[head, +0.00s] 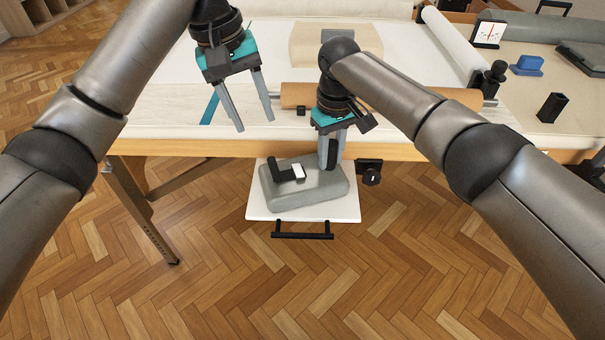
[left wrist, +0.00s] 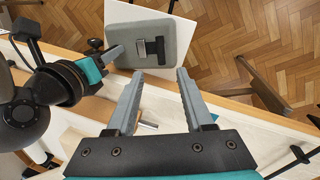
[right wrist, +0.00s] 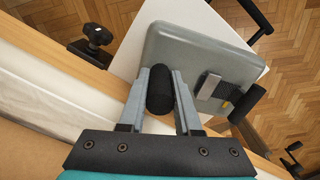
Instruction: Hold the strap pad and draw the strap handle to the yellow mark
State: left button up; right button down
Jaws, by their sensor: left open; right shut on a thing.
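The strap pad (head: 318,192) is a grey-green rounded block on a white board (head: 350,209). My right gripper (head: 331,168) is shut on a black upright grip (right wrist: 160,92) at one end of the pad. The black strap handle (head: 284,174) stands on the pad's other half, beside a pale metal plate (head: 299,172); both also show in the left wrist view, the handle there (left wrist: 157,46). A small yellow mark (right wrist: 226,105) shows beside the plate in the right wrist view. My left gripper (head: 255,125) is open and empty, above the table edge, apart from the handle.
The board juts out below the table's wooden front edge (head: 220,148), with a black bar (head: 302,235) at its front. A black knob (head: 370,176) is right of it. A brown roll (head: 300,95) lies behind my right gripper. The parquet in front is clear.

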pick_arm(q)
notch_tip(320, 180, up, 8)
jog(key=a, duration=0.1)
jog(key=shift+s+a+r, duration=0.2)
jog(key=shift+s+a, duration=0.1)
pick_arm(e)
jog(key=shift+d+f, duration=0.1)
jog(key=shift+f, duration=0.05)
jog(key=c, duration=0.5)
grip_release()
notch_tip(320, 180, up, 12)
jog(key=shift+r, duration=0.1)
